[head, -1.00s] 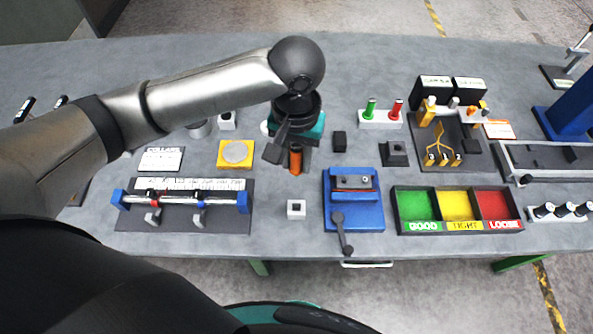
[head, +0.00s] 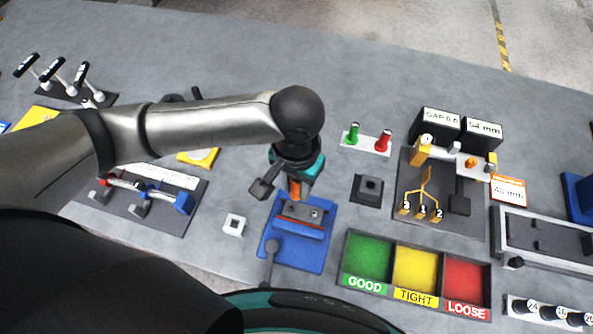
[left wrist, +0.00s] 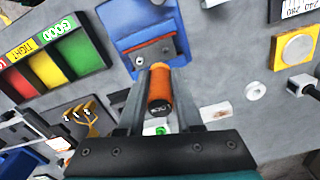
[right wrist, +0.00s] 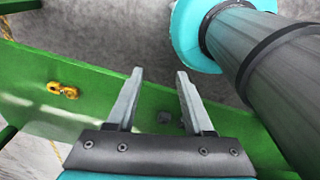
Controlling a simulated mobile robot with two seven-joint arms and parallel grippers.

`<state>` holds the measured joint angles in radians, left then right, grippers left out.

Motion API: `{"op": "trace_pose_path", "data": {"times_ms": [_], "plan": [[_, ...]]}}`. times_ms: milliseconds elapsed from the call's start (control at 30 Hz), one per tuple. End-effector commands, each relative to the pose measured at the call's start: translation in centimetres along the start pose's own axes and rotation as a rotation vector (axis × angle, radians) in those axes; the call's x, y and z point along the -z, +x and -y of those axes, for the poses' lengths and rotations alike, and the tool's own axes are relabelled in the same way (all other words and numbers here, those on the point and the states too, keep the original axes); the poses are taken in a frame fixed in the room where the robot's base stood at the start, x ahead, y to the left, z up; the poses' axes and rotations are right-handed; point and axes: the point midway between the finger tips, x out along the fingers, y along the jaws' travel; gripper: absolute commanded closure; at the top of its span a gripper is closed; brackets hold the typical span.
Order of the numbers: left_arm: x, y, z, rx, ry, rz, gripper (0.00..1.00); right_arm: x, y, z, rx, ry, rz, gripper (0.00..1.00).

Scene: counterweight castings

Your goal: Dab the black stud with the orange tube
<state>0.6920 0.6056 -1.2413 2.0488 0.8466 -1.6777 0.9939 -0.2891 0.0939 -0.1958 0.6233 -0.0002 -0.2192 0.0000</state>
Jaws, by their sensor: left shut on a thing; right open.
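My left gripper (head: 294,190) is shut on the orange tube (head: 294,187), which points down over the back edge of the blue fixture (head: 285,252). In the left wrist view the orange tube (left wrist: 160,92) sits between the two fingers, and the blue fixture (left wrist: 143,25) is just beyond it. A black square block with a raised, stud-like top (head: 369,187) stands to the right, apart from the tube; I cannot tell for sure that it is the black stud. My right gripper (right wrist: 160,88) is open and empty, away from the tabletop beside a green beam.
A white holder (head: 364,142) with green and red pegs stands behind. The GOOD, TIGHT and LOOSE bins (head: 389,286) lie at the front right, with a dark gauge board (head: 415,212) behind them. A small white hollow block (head: 234,224) is left of the fixture.

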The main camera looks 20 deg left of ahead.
Motion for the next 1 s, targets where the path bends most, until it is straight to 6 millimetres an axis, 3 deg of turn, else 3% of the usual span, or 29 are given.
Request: {"op": "trace_pose_path", "data": {"times_ms": [400,700,1000], "plan": [[-0.2,0.2,-0.1,-0.001,0.010,0.000,1.00,-1.1,0.0,2.1,0.028,0.002,0.017,0.48],[-0.2,-0.1,-0.1,-0.001,0.009,0.002,1.00,-0.8,-1.8,1.8,0.025,0.000,0.016,0.48],[-0.2,3.3,-0.2,-0.001,0.010,0.002,1.00,-0.8,-0.4,1.2,0.016,0.002,0.014,0.48]]}}
